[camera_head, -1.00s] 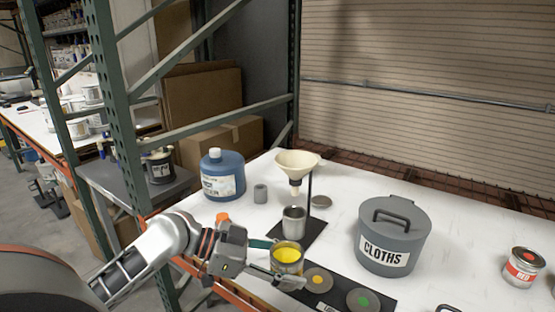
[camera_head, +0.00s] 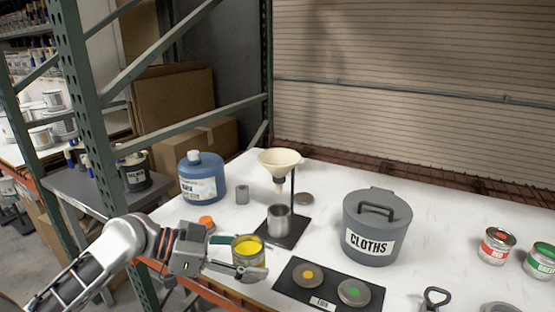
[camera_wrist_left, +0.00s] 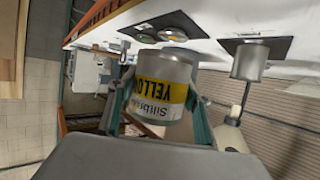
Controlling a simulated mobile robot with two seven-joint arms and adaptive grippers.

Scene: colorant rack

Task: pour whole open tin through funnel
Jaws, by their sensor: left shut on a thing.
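My left gripper (camera_head: 238,257) is shut around an open tin of yellow paint (camera_head: 249,246), which is held upright near the table's front edge. In the left wrist view the tin (camera_wrist_left: 160,85) shows a yellow label between the two fingers. A cream funnel (camera_head: 279,160) sits in a stand, beyond and to the right of the tin. A metal cup (camera_head: 279,221) stands below the funnel on the stand's black base (camera_head: 295,233). The held tin is apart from both funnel and cup. My right gripper is not in view.
A grey CLOTHS bin (camera_head: 375,226) stands to the right of the funnel. A black mat (camera_head: 328,293) with lids lies at the front. Red (camera_head: 497,246) and green (camera_head: 541,261) tins stand far right.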

